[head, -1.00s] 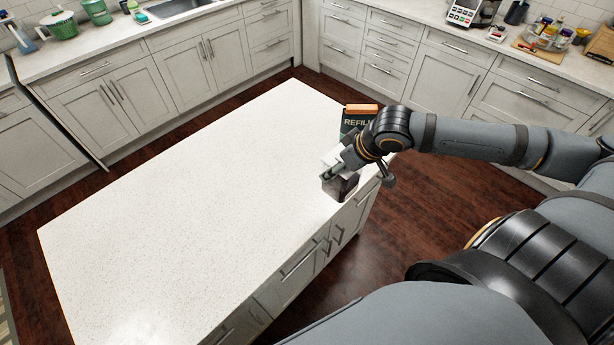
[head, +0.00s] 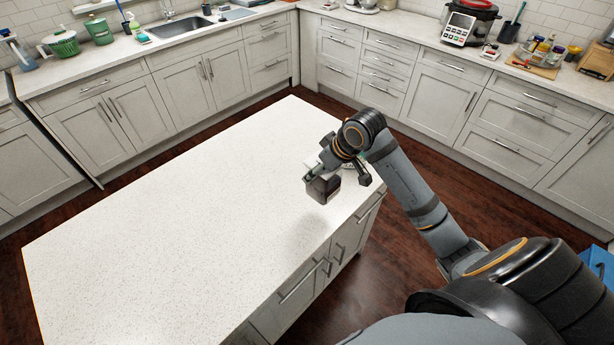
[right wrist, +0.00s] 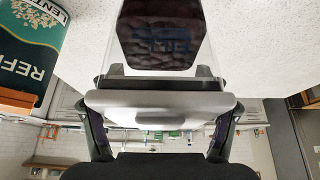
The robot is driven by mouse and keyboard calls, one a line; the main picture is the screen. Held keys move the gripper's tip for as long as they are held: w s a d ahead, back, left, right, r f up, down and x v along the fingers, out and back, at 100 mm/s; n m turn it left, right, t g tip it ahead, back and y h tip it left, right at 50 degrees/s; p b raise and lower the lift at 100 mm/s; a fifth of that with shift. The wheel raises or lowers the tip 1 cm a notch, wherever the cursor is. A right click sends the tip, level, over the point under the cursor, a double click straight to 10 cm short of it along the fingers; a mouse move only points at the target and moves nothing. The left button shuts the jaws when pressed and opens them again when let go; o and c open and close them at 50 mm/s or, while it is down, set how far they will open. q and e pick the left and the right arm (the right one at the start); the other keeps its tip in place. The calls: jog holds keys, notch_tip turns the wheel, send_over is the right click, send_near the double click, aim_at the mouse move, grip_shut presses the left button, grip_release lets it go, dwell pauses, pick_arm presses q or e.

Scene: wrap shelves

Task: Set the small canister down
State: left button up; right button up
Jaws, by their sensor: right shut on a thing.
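The small canister (head: 323,189) has dark contents and a clear rim. My right gripper (head: 315,176) is shut on it and holds it over the white island counter (head: 180,200), near its right edge. A soft shadow lies on the counter below it, so it appears to be a little above the surface. In the right wrist view the canister (right wrist: 160,38) shows faint blue lettering on its side, in front of the gripper pads. My left gripper is not in view.
A green carton marked REFILL (right wrist: 28,50) with an orange top shows in the right wrist view; my arm mostly hides it in the head view. The rest of the island top is clear. A sink (head: 180,27) and cookware stand on the far counters.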

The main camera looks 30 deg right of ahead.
jog(key=p+x, duration=0.1)
jog(key=x, duration=0.3)
jog(key=w+d+p+x, duration=0.1)
jog(key=x, duration=0.3)
jog(key=p+x, duration=0.1)
jog(key=x, duration=0.2)
jog(key=shift+w+d+f, duration=0.1)
jog(key=shift+w, duration=0.35)
jog(key=o, duration=1.8)
jog(key=shift+s+f, duration=0.1)
